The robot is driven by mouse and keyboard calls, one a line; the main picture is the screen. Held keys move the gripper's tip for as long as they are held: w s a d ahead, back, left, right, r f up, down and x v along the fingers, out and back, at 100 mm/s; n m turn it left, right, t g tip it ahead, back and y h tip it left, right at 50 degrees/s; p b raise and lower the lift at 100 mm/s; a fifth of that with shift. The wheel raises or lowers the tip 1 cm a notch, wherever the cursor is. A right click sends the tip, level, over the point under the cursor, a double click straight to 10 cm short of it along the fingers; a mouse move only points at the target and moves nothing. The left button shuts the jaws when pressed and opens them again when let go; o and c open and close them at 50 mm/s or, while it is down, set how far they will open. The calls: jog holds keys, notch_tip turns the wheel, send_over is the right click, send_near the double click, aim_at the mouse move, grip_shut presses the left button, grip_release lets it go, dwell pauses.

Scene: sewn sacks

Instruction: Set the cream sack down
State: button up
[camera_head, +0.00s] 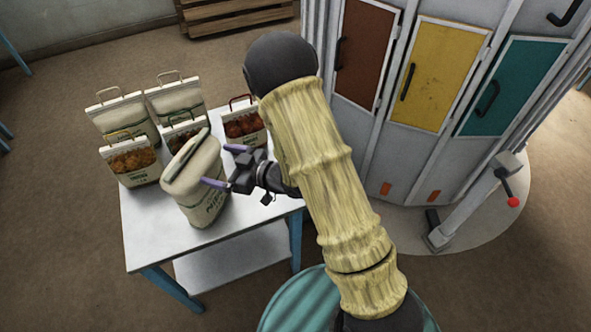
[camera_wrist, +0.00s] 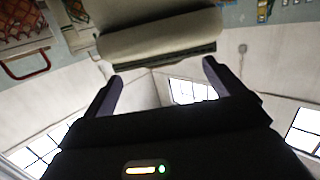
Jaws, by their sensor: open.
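Behind the sack stand several other bags, including two cream ones (camera_head: 176,98) and ones with orange or red contents (camera_head: 132,162). A red-handled bag (camera_head: 243,125) is close behind my gripper. A cabinet with brown, yellow (camera_head: 437,75) and teal doors stands to the right.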

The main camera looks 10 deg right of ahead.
jog(key=w+d+r+m+h, duration=0.2)
jog(key=d+m+h, duration=0.4)
jog(key=d+h, duration=0.75)
jog(key=s+d+r+m+g, duration=0.1)
jog(key=s+d+m+g, duration=0.2)
jog(key=s+d, duration=0.2)
jog(key=s+d+r+m+g, duration=0.2)
jog(key=s+d, duration=0.3)
jog(key=s, duration=0.5)
jog(key=shift+s+d+r+m+g, duration=0.2)
jog(key=shift+s+r+m+g, duration=0.1)
jog(key=shift+s+m+g, duration=0.1)
